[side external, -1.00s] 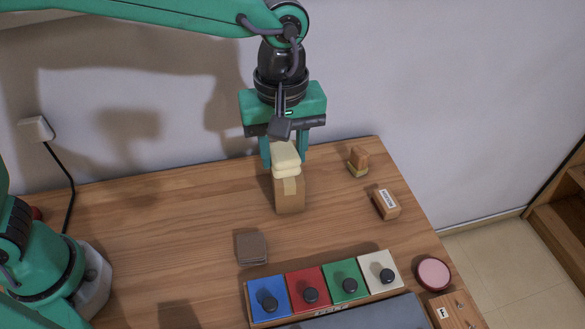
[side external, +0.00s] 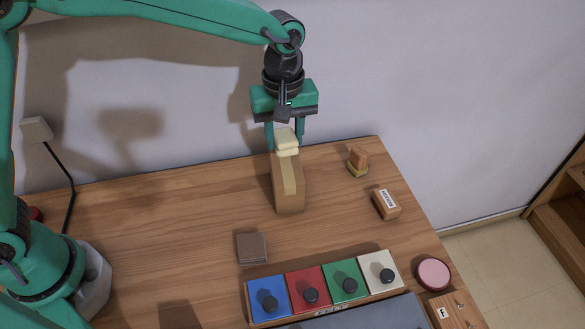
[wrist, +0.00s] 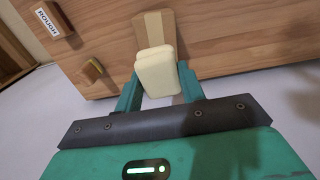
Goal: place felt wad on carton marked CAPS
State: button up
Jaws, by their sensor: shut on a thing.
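The felt wad appears to be the cream, soft-edged, two-layered block (side external: 287,142), also large in the wrist view (wrist: 158,76). My gripper (side external: 284,147) is shut on it, with one finger on each side; the fingers also show in the wrist view (wrist: 158,88). A brown carton with a pale tape strip (side external: 289,190) stands on the table just below and in front of the wad, and shows beyond it in the wrist view (wrist: 154,27). No CAPS mark is visible on it. Whether the wad touches the carton I cannot tell.
Right of the carton are a labelled wooden block (side external: 386,204) and a small wood-and-yellow piece (side external: 358,161). A pink round pad (side external: 434,273) sits near the right edge.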

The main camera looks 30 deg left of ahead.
aim_at(285, 160)
jog(key=shift+w+a+f, duration=0.35)
jog(key=shift+w, duration=0.15)
jog(key=shift+f, duration=2)
jog(key=shift+f, duration=0.2)
jog(key=o, duration=0.9)
jog(key=shift+o, duration=0.2)
jog(key=shift+r, duration=0.15)
notch_tip(285, 160, up, 12)
jog(key=shift+r, duration=0.1)
